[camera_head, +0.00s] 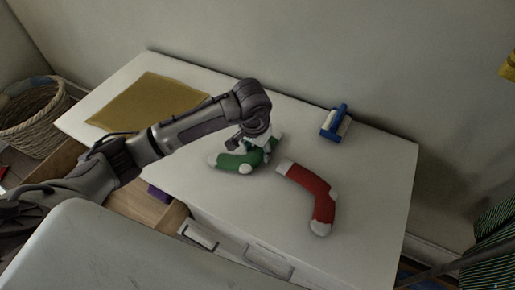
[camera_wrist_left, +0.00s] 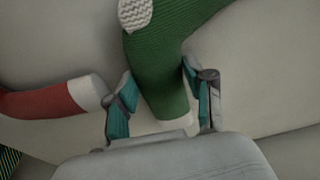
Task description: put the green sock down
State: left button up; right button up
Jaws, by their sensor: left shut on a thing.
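The green sock (camera_head: 238,162) has white toe, heel and cuff parts and is at the middle of the white dresser top, partly hidden under my left gripper (camera_head: 258,150). In the left wrist view the green sock (camera_wrist_left: 170,65) runs between the two teal-padded fingers of my left gripper (camera_wrist_left: 163,105), which is shut on it. The sock looks to be at or just above the top; I cannot tell if it touches. My right gripper is not in view.
A red sock (camera_head: 312,190) with white ends lies just right of the green one. A yellow-brown cloth (camera_head: 150,100) covers the dresser's left part. A blue and white object (camera_head: 336,123) stands at the back edge. A wicker basket (camera_head: 35,115) is at far left. The dresser top (camera_head: 375,190) is clear at right.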

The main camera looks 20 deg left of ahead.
pick_arm(q)
jog(key=o, duration=1)
jog(key=shift+c, duration=0.2)
